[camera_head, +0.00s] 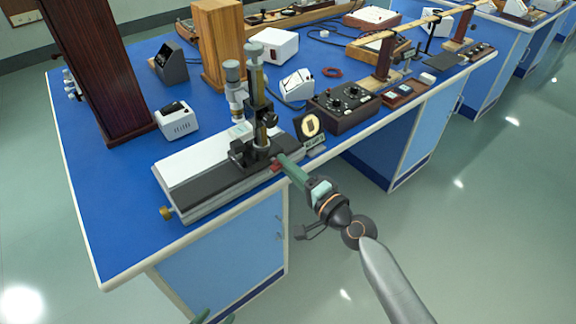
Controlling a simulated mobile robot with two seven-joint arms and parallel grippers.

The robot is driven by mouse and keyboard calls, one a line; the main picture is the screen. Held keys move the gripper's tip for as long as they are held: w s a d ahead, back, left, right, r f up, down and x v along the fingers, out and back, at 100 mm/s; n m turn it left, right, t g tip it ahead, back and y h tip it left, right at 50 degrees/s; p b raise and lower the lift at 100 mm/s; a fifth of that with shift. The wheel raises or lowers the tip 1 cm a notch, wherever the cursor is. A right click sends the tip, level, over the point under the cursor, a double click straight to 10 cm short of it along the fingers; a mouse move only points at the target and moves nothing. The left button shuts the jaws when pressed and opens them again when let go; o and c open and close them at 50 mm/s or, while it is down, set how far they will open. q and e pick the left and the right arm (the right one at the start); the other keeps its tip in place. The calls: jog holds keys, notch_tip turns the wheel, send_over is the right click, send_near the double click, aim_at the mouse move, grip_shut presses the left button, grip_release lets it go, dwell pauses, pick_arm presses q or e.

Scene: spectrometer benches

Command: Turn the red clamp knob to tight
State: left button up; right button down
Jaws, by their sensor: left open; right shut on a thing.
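The red clamp knob (275,167) sits on the front side of the microscope-like instrument (258,105), near the bench's front edge. My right gripper (282,160) reaches in from the lower right, and its fingertips are shut on the knob. The fingers cover part of the knob, so its turn position cannot be read. My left gripper (215,318) shows only as two green fingertips at the bottom edge. They are apart and empty, well below the bench top.
The instrument stands on a black and white base (200,168) with a brass knob (166,212) at its left end. A small sign with a round emblem (310,126) and a black control box (345,107) stand to the right. A dark wooden column (97,70) rises at left.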

jog(key=shift+f+m, duration=0.1)
jog(key=shift+m, duration=0.8)
jog(key=c, duration=0.7)
grip_release()
jog(key=b+v, duration=0.1)
jog(key=v, duration=1.1)
jog(key=shift+s+d, duration=0.15)
jog(key=shift+s, duration=0.05)
